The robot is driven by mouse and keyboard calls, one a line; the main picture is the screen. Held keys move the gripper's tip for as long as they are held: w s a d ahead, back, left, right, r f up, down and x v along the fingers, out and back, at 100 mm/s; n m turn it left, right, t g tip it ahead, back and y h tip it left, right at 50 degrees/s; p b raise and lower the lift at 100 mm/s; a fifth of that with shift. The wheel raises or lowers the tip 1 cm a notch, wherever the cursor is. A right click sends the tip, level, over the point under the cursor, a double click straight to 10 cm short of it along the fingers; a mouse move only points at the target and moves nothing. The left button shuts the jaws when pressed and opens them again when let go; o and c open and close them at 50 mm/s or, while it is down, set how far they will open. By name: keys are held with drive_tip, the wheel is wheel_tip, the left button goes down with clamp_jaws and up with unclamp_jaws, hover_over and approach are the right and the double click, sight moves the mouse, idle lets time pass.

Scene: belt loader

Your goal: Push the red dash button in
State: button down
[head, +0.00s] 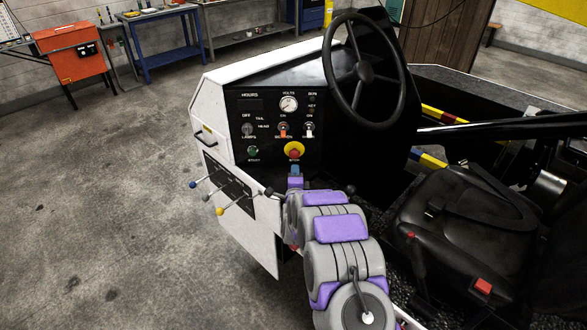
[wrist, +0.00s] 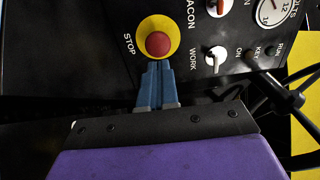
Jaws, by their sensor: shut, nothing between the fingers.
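The red dash button (wrist: 158,45) sits on a round yellow base on the black dash panel, beside the word STOP. In the head view the red button (head: 294,149) is at the lower middle of the panel. My gripper (wrist: 158,64) has blue fingers, shut together with nothing between them. In the wrist view the fingertips are at the edge of the yellow base, just below the red button. In the head view my gripper (head: 295,169) is right below the button. I cannot tell whether the tips touch it.
The panel holds a green start button (head: 253,151), toggle switches and a volts gauge (head: 288,104). A steering wheel (head: 364,72) stands to the upper right. Levers with coloured knobs (head: 220,211) stick out at the left. A black seat (head: 460,215) is at the right.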

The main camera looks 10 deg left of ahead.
drive_tip(key=s, duration=0.4)
drive_tip(key=s+p, duration=0.1)
drive_tip(key=s, duration=0.1)
drive_tip(key=shift+s+f, duration=0.3)
drive_tip(key=shift+s+d, duration=0.25)
drive_tip(key=shift+s, duration=0.15)
drive_tip(key=shift+d, duration=0.15)
